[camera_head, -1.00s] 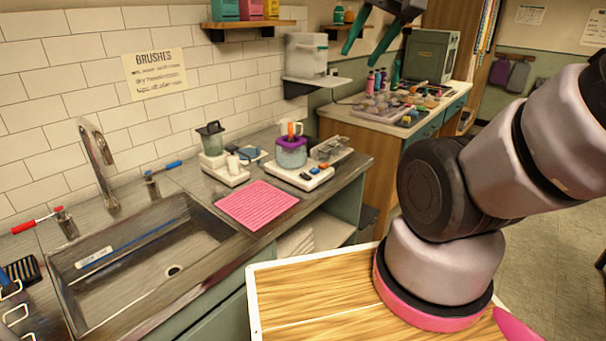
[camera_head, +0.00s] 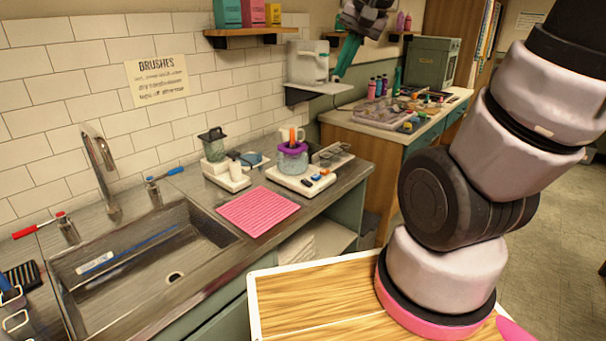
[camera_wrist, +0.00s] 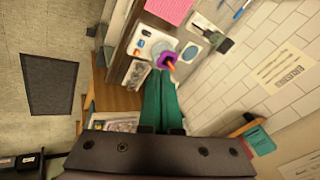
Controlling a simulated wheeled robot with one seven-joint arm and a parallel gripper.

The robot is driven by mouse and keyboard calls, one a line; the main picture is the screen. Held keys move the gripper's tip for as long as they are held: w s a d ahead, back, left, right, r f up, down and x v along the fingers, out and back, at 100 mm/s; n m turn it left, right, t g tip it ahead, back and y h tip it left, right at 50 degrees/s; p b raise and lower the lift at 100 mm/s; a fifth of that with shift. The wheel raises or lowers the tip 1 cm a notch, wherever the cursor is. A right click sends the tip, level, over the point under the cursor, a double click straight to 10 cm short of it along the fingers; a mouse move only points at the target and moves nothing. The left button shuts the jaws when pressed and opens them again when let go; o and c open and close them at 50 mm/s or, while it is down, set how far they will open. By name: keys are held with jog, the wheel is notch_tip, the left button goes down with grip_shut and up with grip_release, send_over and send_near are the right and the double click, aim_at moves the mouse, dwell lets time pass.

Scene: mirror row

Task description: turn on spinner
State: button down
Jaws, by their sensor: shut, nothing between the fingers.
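A white base (camera_head: 303,178) with orange, blue and dark controls stands on the counter, likely the spinner. On it is a clear jar with a purple rim (camera_head: 292,157) and an orange and white item sticking up. In the wrist view, the base (camera_wrist: 143,45) and the purple rim (camera_wrist: 167,58) appear just beyond my fingertips. My gripper (camera_head: 338,76) has green fingers pressed together, empty, pointing down. It is high above the counter, apart from the base; the fingers also show in the wrist view (camera_wrist: 160,78).
A similar white device with a dark-topped cup (camera_head: 213,145) stands left of the base. A pink ridged mat (camera_head: 257,211) lies in front, beside the sink (camera_head: 140,262). A small shelf (camera_head: 318,91) with a white container is close to my gripper. Bottles and trays fill the far table.

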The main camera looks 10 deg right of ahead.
jog(key=w+a+f+m+g, duration=0.1)
jog(key=w+f+m+g, duration=0.1)
jog(key=w+f, duration=0.85)
jog(key=m+g, duration=0.2)
jog(key=m, duration=0.1)
send_over(300, 184)
jog(key=s+d, duration=0.3)
jog(key=s+d+x, duration=0.1)
jog(key=d+x, duration=0.1)
jog(key=x, duration=0.9)
jog(key=shift+s+a+f+h, duration=0.2)
jog(key=shift+f+h, duration=0.2)
jog(key=shift+f, duration=0.15)
jog(key=f, duration=0.4)
jog(key=w+a+f, duration=0.1)
jog(key=f, duration=0.4)
jog(key=w+f, duration=0.1)
jog(key=f, duration=0.3)
jog(key=shift+w+a+f, duration=0.15)
jog(key=shift+a+f, duration=0.15)
jog(key=shift+a, duration=0.1)
